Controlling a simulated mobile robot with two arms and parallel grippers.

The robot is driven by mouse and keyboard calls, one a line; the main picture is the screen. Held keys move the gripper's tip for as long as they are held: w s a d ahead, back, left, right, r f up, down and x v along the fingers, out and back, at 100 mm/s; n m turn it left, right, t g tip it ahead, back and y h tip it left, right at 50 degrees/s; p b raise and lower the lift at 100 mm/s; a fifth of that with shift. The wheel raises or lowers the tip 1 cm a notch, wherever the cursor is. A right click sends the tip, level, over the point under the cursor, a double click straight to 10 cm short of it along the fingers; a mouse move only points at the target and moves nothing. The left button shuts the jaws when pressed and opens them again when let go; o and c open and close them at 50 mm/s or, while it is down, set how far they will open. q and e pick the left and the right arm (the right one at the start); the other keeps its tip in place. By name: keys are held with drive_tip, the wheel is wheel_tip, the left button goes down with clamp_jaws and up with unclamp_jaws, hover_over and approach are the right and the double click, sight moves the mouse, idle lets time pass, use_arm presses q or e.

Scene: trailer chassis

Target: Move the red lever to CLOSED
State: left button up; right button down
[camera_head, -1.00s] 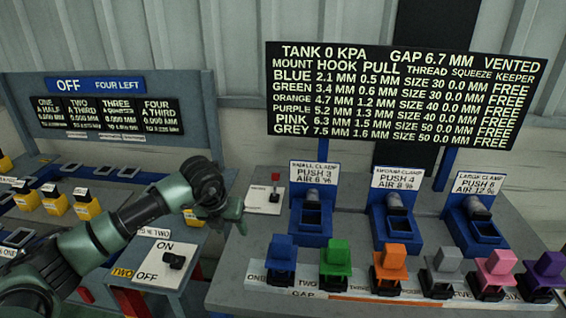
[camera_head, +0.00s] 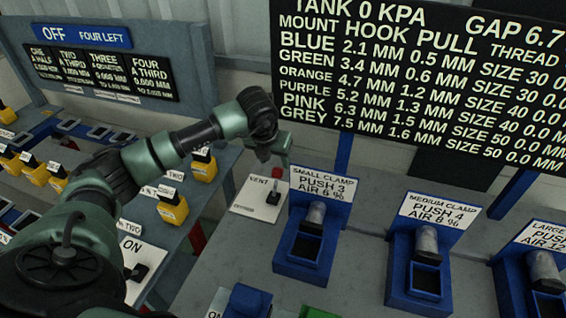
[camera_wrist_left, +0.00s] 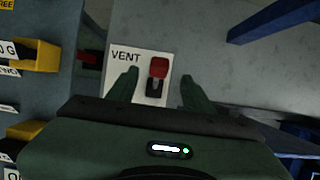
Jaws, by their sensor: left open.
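The red lever (camera_wrist_left: 158,67) has a red knob on a dark stem and stands on a white plate marked VENT (camera_wrist_left: 122,74) in the left wrist view. In the head view the red lever (camera_head: 276,172) is partly hidden under my left gripper (camera_head: 275,152), on the white VENT plate (camera_head: 247,196). My left gripper is open, and in the left wrist view its two green fingers appear on either side of the knob. I cannot tell whether either finger touches it. No CLOSED mark is readable. My right gripper is not in view.
Blue clamp stations, small (camera_head: 309,240) and medium (camera_head: 420,265), stand right of the plate. A black text board (camera_head: 420,80) rises behind them. An ON plate (camera_head: 140,262) and yellow blocks (camera_head: 172,208) lie left. Grey bench top between is bare.

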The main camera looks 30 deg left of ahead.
sight(277, 170)
use_arm(q)
drive_tip(key=p+x, duration=0.1)
drive_tip(key=x, duration=0.4)
drive_tip(key=shift+f+p, duration=0.35)
drive_tip(key=shift+f, duration=0.1)
drive_tip(key=shift+w+a+f, duration=0.1)
drive_tip(key=shift+w+f, duration=0.1)
drive_tip(key=shift+f, duration=0.2)
drive_tip(key=shift+s, duration=0.1)
clamp_jaws()
drive_tip(key=shift+r, duration=0.1)
idle(0.5)
